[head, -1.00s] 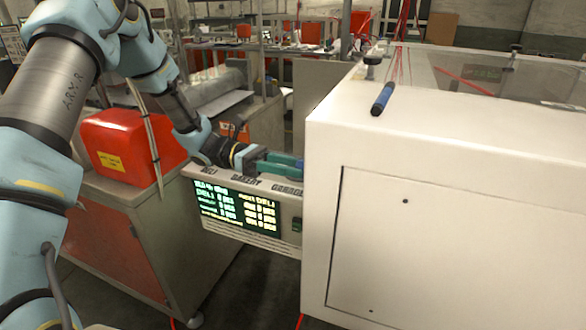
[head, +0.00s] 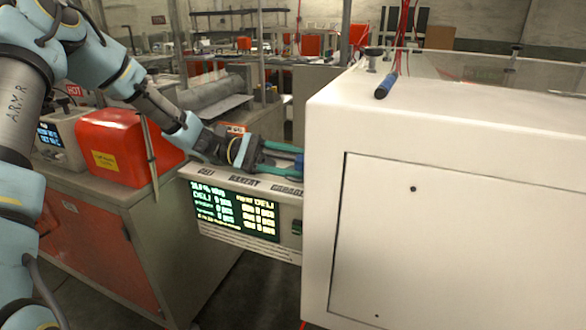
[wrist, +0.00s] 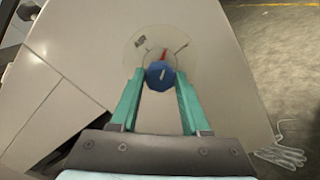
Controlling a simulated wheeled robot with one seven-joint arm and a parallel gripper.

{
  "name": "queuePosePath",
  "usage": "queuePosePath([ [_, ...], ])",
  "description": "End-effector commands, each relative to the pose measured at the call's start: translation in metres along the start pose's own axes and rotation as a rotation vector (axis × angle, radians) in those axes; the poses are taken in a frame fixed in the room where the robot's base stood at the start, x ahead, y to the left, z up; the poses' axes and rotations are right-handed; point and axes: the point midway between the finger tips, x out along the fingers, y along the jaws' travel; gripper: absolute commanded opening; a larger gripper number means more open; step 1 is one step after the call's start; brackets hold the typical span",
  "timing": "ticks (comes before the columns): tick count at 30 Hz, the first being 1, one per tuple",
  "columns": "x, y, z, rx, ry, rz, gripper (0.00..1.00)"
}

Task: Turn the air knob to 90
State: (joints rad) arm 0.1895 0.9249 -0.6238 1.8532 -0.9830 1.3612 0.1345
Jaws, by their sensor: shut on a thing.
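The air knob (wrist: 160,76) is a blue many-sided knob with a pale line on its face, in the wrist view. It sits in front of a round pale dial (wrist: 137,48) with a red mark just above the knob; the dial's numbers are too small to read. My gripper (wrist: 160,82) has its two teal fingers on either side of the knob and is shut on it. In the head view my gripper (head: 283,162) reaches to the left side of the white machine (head: 450,210). Only a sliver of the blue knob (head: 299,164) shows there.
A lit display panel (head: 235,212) is below my gripper. A red box (head: 112,148) stands on the cabinet at left. A blue-handled tool (head: 386,86) lies on the white machine. A pale glove-like thing (wrist: 280,156) is at the lower right of the wrist view.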

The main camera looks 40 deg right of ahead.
Motion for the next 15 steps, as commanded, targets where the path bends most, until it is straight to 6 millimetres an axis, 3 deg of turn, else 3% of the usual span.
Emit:
queuePosePath([
  [15,-0.0011,-0.0009,-0.0015,0.432,0.001,0.003,0.00],
])
